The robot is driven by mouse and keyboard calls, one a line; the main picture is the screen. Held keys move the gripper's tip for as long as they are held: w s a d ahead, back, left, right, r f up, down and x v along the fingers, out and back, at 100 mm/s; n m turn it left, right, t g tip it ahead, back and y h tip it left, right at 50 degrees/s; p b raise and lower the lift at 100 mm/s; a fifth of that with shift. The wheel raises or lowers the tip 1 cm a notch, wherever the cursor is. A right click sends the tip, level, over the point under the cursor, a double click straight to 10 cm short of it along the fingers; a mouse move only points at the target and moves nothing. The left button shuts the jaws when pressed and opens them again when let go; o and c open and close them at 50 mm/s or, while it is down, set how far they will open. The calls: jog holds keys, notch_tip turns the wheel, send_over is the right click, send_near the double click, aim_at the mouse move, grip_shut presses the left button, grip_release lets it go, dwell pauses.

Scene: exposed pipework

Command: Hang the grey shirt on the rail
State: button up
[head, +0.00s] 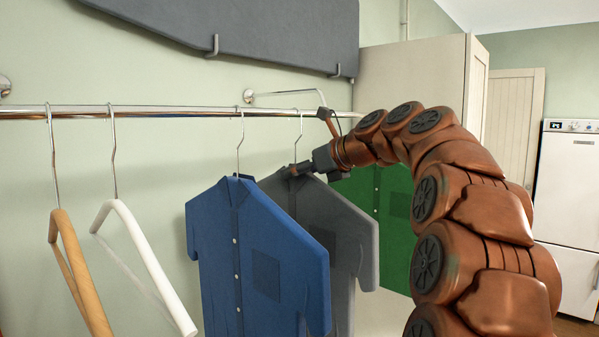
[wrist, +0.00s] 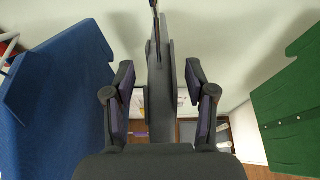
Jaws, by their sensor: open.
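The grey shirt (head: 345,235) hangs upright from its hanger, whose hook (head: 298,125) meets the chrome rail (head: 180,112). It is partly hidden behind the blue shirt. My gripper (head: 294,170) is at the grey shirt's collar, just below the hook. In the wrist view the grey shirt (wrist: 159,85) shows edge-on between the fingers of my gripper (wrist: 159,78). The fingers are open, with a gap on each side of it. Whether the hook bears fully on the rail is too small to tell.
A blue shirt (head: 250,250) hangs close on the left, and a green shirt (head: 385,210) on the right, partly behind my arm. Empty wooden (head: 72,270) and white (head: 150,260) hangers hang further left. A dark ironing board (head: 260,32) is on the wall above.

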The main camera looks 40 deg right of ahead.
jog(key=v, duration=1.1)
jog(key=shift+s+d+r, duration=0.1)
jog(key=shift+s, duration=0.4)
jog(key=shift+d, duration=0.1)
